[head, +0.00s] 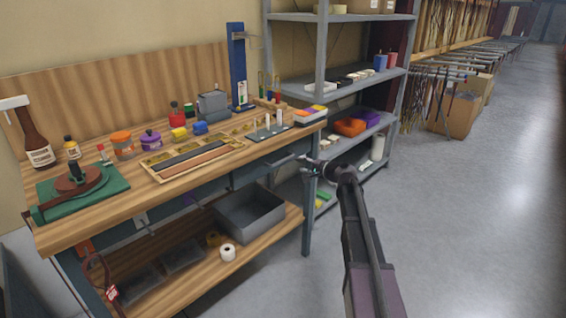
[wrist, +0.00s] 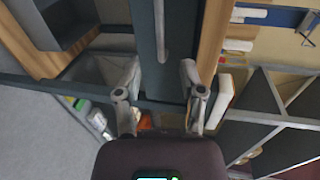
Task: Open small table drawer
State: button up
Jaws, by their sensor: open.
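The small table drawer (head: 262,170) is a dark blue-grey front under the right part of the wooden workbench top. It looks shut. A slim light grey handle (wrist: 160,32) runs along the drawer front in the wrist view. My gripper (head: 308,162) is near the right front corner of the bench, to the right of the drawer in the head view. In the wrist view my gripper (wrist: 161,68) is open and empty. Its fingertips are on either side of the drawer front's line, with the handle ahead of them and apart from them.
The workbench top (head: 215,172) holds bottles, jars, a framed tray and small tools. A grey bin (head: 250,215) and a white roll (head: 228,253) are on its lower shelf. A grey metal rack (head: 322,60) stands behind my gripper.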

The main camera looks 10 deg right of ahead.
aim_at(284, 160)
jog(key=b+x, duration=0.2)
jog(key=x, duration=0.8)
jog(key=shift+w, duration=0.2)
jog(key=shift+a, duration=0.1)
grip_shut()
jog(key=shift+a, duration=0.1)
jog(key=shift+s, duration=0.15)
